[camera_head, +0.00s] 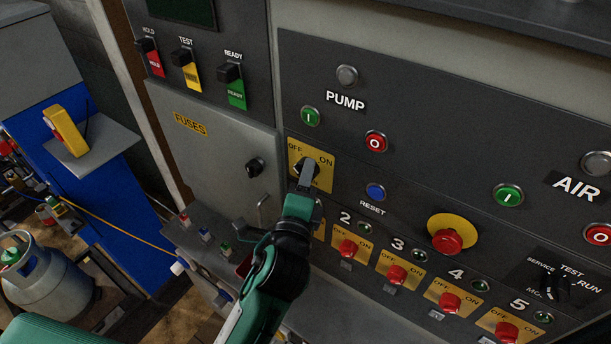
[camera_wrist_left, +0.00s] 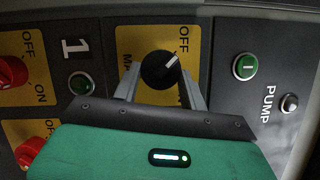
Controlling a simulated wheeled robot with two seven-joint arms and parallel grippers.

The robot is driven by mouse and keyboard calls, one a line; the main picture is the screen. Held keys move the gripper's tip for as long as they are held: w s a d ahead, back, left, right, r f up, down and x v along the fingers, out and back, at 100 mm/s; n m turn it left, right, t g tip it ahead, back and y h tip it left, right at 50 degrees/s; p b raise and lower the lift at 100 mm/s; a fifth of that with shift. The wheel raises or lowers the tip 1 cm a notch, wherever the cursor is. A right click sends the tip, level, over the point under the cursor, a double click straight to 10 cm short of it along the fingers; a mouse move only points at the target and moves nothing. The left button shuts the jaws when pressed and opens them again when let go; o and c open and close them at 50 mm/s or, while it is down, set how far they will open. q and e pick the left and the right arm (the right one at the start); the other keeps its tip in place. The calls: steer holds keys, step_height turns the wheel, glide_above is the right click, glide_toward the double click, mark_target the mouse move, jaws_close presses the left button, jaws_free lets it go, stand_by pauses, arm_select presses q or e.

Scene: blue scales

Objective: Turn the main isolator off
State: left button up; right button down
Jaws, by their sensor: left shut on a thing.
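The main isolator is a black rotary knob (camera_head: 297,168) on a yellow plate (camera_head: 326,172) marked OFF at upper left and ON at upper right in the head view. My left gripper (camera_head: 307,178) is at the knob and partly covers it. In the left wrist view the knob (camera_wrist_left: 158,70) sits between the two fingers of the left gripper (camera_wrist_left: 160,88), which are shut on it. Its white mark points up and right, towards the word OFF. My right gripper is in neither view.
A green pump button (camera_head: 310,116), a red pump button (camera_head: 376,141) and a blue reset button (camera_head: 375,192) lie close by. Several red knobs on yellow plates, among them number 2 (camera_head: 348,248), run below. The FUSES door (camera_head: 215,150) is at left.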

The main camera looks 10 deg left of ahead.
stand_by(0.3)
arm_select(q)
steer(key=o, duration=1)
steer(key=shift+s+f, duration=0.1)
steer(key=s+b, duration=0.3)
steer(key=s, duration=0.4)
steer(key=shift+s+f, duration=0.15)
steer(key=shift+f, duration=0.05)
